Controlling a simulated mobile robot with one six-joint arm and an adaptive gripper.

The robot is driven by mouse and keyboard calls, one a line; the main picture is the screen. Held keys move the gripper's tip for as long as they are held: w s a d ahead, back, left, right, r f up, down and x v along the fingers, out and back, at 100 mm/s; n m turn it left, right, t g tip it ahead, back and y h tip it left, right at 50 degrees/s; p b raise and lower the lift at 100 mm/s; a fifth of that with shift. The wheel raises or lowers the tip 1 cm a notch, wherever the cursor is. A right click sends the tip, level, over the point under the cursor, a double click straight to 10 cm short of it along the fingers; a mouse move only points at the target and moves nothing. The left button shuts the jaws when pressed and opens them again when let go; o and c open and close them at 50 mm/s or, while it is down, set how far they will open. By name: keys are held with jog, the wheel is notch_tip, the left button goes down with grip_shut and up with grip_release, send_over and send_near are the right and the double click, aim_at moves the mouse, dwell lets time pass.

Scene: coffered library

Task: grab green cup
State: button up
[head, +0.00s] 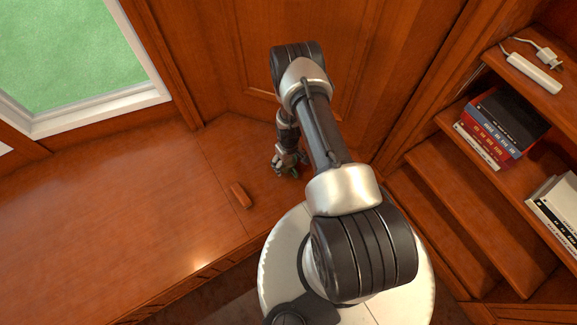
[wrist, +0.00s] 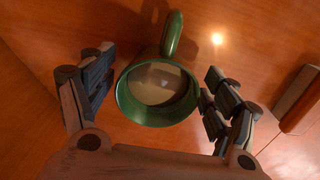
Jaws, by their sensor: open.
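In the wrist view a green cup (wrist: 127,104) stands on the wooden surface, seen from above with its handle pointing to the top of the picture. Its inside looks pale brown. My gripper (wrist: 158,95) is open, with one finger on each side of the cup. The left finger is close to the rim, and I cannot tell whether either finger touches it. In the head view my gripper (head: 288,163) is down at the wooden counter, and only a small green bit of the cup (head: 293,172) shows beside it; the rest is hidden.
A small brown block (head: 240,195) lies on the counter (head: 110,215) left of my gripper; a brown object (wrist: 298,102) is at the wrist view's right edge. Wood panelling rises behind. Shelves with books (head: 500,122) and a white power strip (head: 529,66) stand right. The counter's left is clear.

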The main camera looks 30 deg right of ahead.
jog(key=shift+f, duration=0.9)
jog(key=shift+r, duration=0.1)
jog(key=c, duration=1.3)
